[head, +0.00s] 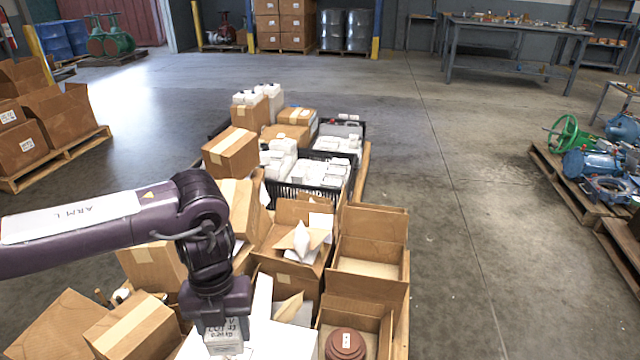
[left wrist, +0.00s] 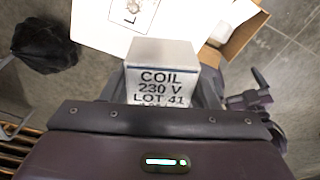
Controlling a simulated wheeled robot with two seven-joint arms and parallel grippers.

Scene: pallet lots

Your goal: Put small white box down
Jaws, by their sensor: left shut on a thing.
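The small white box (head: 225,340) hangs below my left gripper (head: 222,318) in the head view. My left gripper is shut on it. In the left wrist view the small white box (left wrist: 160,82) shows a face printed "COIL 230 V LOT 41". A white surface (left wrist: 120,18) with a printed label lies beyond it in that view; whether the box touches anything below cannot be told. My right gripper is not in view.
Open cardboard boxes (head: 372,250) crowd the pallet; one holds a round brown part (head: 345,344). Black crates (head: 322,184) with white containers stand behind. A pallet of boxes (head: 60,160) is at left, a pallet of valves (head: 590,190) at right. The floor (head: 470,230) between is clear.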

